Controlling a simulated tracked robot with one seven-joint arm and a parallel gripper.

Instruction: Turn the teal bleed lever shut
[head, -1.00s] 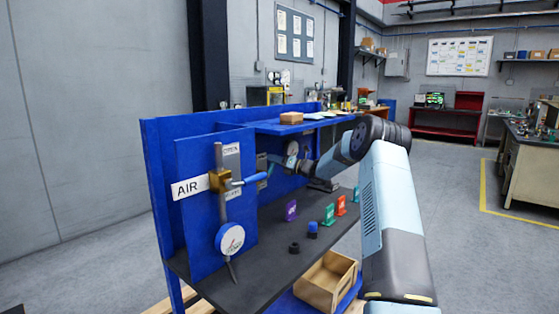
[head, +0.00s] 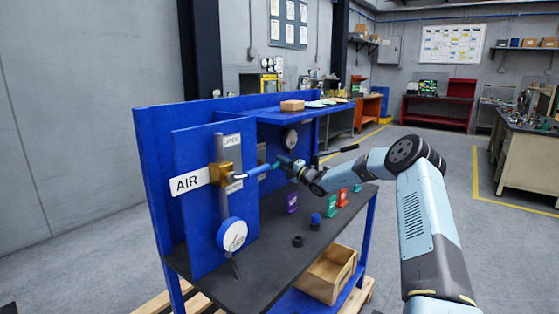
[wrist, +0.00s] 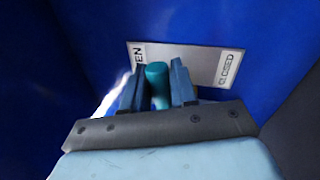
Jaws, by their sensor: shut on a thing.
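The teal bleed lever (wrist: 157,82) stands between the two fingers of my gripper (wrist: 158,88) in the wrist view. The fingers are shut on it. A label plate (wrist: 195,62) behind it reads "CLOSED" on the right, and the visible end of the other word, "EN", is on the left. The lever's tip lies nearer the left word. In the head view, a small teal piece (head: 277,166) shows at my gripper (head: 284,163), close to the blue-handled valve. The lever's base is hidden.
A wooden box (head: 328,275) sits below.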

